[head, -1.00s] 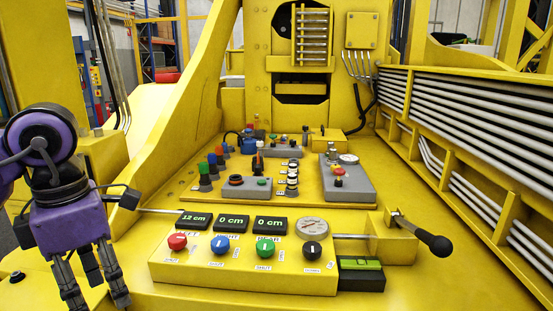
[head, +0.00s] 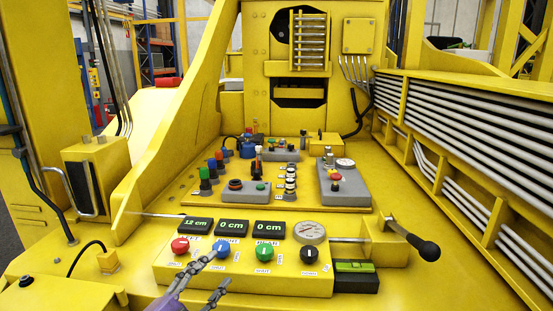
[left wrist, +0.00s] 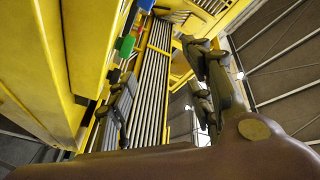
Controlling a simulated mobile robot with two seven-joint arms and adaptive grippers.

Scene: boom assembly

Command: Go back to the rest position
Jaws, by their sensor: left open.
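My left gripper (head: 220,270) comes up from the bottom edge of the head view, in front of the yellow control box (head: 290,286). Its two dark fingers are apart with nothing between them. The upper fingertip overlaps the area just below the blue knob (head: 222,248); I cannot tell if it touches. In the left wrist view the spread fingers of the left gripper (left wrist: 160,65) show, with no object held. My right gripper is in neither view.
The box also carries a red knob (head: 180,245), a green knob (head: 264,252), a black knob (head: 310,253), displays and a gauge (head: 310,231). A black-ended lever (head: 425,249) sticks out at the right. Grey button panels (head: 345,185) stand behind. Yellow walls flank both sides.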

